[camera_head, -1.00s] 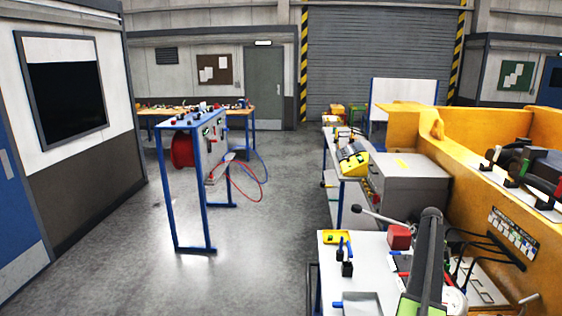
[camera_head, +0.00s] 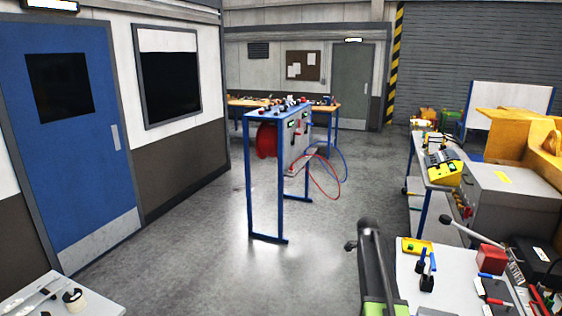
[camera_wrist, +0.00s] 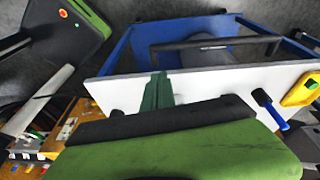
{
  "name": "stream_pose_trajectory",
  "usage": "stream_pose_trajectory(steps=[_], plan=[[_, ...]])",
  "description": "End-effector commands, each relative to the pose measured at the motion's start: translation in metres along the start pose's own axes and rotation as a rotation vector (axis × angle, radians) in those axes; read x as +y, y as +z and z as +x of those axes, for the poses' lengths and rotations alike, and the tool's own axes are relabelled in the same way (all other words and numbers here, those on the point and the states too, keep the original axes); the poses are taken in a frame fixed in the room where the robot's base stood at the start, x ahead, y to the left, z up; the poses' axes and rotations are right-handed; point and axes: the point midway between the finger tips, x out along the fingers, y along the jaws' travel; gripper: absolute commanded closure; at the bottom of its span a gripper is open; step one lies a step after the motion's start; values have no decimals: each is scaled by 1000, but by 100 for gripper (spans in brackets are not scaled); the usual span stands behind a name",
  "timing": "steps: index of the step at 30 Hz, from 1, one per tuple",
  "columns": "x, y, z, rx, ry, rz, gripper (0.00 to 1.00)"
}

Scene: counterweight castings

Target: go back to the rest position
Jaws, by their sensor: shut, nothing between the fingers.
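My gripper (camera_wrist: 157,91) shows in the wrist view as dark green fingers beyond the green and black housing in the foreground. The fingers are together with nothing between them. They show against the edge of a white-topped table with a blue frame (camera_wrist: 215,86). I cannot tell how far above it they are. In the head view my arm rises at the bottom, left of the white worktable (camera_head: 408,278); the fingers are out of that view.
The worktable holds a yellow tray (camera_head: 416,246), a red block (camera_head: 491,258) and black-handled tools. A blue-framed stand (camera_head: 283,170) with hoses stands mid-floor. Another table (camera_head: 60,300) is at lower left. A blue door (camera_head: 75,140) is at left. The floor between (camera_head: 200,260) is clear.

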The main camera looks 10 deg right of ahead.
Motion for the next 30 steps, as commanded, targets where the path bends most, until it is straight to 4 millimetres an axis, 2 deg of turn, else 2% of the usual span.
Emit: stream_pose_trajectory(steps=[1,3,5,6,8,9,11,12,15,17,19,23,30], plan=[[26,44,-3,-12,-17,-117,100],[56,97,-10,-30,-40,-295,100],[86,137,-14,-46,-62,-462,100],[108,162,-17,-57,-76,-581,100],[143,194,-19,-73,-99,-773,100],[169,212,-20,-84,-116,-913,100],[209,232,-20,-102,-148,-1149,100],[229,237,-20,-114,-170,-1294,100],[255,233,-18,-130,-221,-1583,100],[260,234,-18,-132,-248,-1727,100],[258,237,-19,-125,-271,-1858,100],[255,237,-19,-109,-289,-1987,100],[254,236,-19,-106,-290,-2004,100]])
